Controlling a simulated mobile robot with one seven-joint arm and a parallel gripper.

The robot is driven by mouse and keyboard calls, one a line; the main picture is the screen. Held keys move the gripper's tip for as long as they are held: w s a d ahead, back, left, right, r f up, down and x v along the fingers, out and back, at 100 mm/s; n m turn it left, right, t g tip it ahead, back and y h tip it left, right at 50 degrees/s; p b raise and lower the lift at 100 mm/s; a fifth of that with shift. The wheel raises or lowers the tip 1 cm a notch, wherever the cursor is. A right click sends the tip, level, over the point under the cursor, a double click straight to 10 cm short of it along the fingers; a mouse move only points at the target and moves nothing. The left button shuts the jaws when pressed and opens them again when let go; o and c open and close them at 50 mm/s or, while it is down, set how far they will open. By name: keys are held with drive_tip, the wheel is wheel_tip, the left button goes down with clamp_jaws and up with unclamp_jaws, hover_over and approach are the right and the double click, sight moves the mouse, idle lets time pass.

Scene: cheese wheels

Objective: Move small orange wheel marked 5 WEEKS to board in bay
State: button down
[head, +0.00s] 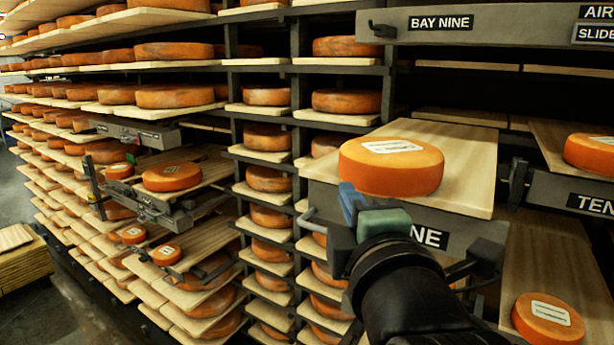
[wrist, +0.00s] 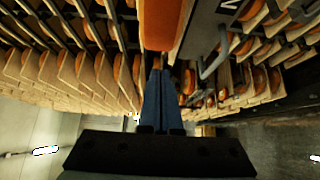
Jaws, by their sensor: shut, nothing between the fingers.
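A large orange wheel (head: 391,168) with a white label lies on a pale board (head: 470,150) on a pulled-out shelf; its label is too small to read. My gripper (head: 350,197) is shut and empty, just in front of and below this wheel. In the wrist view, the blue fingers (wrist: 160,72) are together, and an orange wheel (wrist: 160,25) shows just beyond them. Small labelled orange wheels (head: 133,234) (head: 167,254) sit on boards at the left, and another (head: 120,170) is higher up. I cannot read 5 WEEKS on any of them.
A grey shelf front ending in "NE" (head: 430,237) has a metal handle (head: 318,222) beside my gripper. A BAY NINE shelf front (head: 440,23) hangs above. Another labelled wheel (head: 548,318) lies at lower right. Racks full of wheels fill the left and middle; the floor (head: 22,185) is open at far left.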

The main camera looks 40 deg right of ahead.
sight(370, 183)
drive_tip(key=shift+w+d, duration=0.2)
drive_tip(key=shift+d, duration=0.6)
drive_tip(key=shift+w+d, duration=0.15)
drive_tip(key=shift+d, duration=0.65)
drive_tip(key=shift+w+d, duration=0.15)
drive_tip(key=shift+d, duration=0.4)
drive_tip(key=shift+w+d, duration=0.15)
drive_tip(key=shift+d, duration=0.35)
